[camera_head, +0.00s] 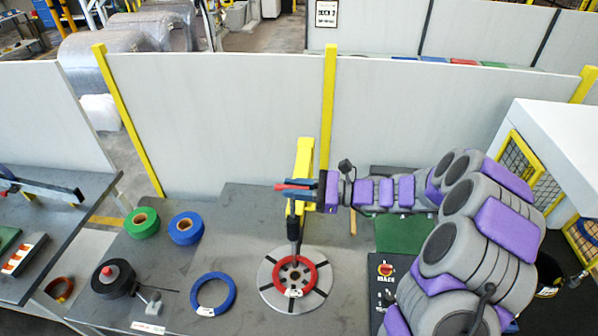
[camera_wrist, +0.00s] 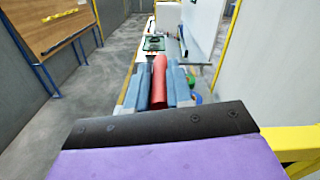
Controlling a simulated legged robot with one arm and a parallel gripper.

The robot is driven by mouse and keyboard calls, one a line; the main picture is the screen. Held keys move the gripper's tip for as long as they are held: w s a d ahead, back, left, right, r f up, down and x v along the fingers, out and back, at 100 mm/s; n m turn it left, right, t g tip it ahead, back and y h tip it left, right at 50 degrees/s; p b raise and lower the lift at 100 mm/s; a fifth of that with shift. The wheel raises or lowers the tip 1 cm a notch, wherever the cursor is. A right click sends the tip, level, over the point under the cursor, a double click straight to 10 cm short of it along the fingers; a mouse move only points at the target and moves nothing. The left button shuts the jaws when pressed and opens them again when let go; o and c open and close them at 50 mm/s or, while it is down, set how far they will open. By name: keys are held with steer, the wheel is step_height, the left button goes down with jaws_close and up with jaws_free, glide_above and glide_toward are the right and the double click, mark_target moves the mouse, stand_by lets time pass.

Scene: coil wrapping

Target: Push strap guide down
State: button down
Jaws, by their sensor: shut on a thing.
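The strap guide is a dark upright arm (camera_head: 294,222) in front of a yellow post (camera_head: 304,160). Its lower end reaches the middle of a red coil (camera_head: 311,272) lying on a round slotted metal plate (camera_head: 266,287). I cannot tell whether it touches the coil. My gripper (camera_head: 293,186) is at the top of the guide, coming from the right. It is shut on a red handle, which shows in the wrist view (camera_wrist: 159,84) between the two blue-grey fingers (camera_wrist: 160,72). The guide's lower part is hidden in the wrist view.
A blue coil (camera_head: 229,296) lies left of the plate. Green (camera_head: 142,223) and blue (camera_head: 186,229) tape rolls and a black dispenser (camera_head: 112,280) are farther left. A control box with a red button (camera_head: 385,268) stands right. Panels (camera_head: 220,120) close off the back.

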mark_target(293, 219)
step_height(293, 219, down, 9)
steer(key=shift+w+r+b, duration=0.1)
steer(key=shift+r+b, duration=0.05)
steer(key=shift+b, duration=0.9)
steer(key=shift+f, duration=0.45)
steer(key=shift+a, duration=0.1)
steer(key=c, duration=1.4)
jaws_free()
steer(key=shift+f, duration=0.1)
steer(key=o, duration=0.3)
steer(key=shift+w+a+f, duration=0.15)
steer(key=shift+w+a, duration=0.05)
steer(key=shift+a, duration=0.2)
steer(key=shift+o, duration=0.2)
steer(key=shift+s+d+r, duration=0.1)
steer(key=shift+s+r, duration=0.1)
steer(key=s+d, duration=0.3)
steer(key=d, duration=1.4)
steer(key=shift+s+a+b, duration=0.1)
steer(key=shift+a+b, duration=0.05)
steer(key=shift+b, duration=0.15)
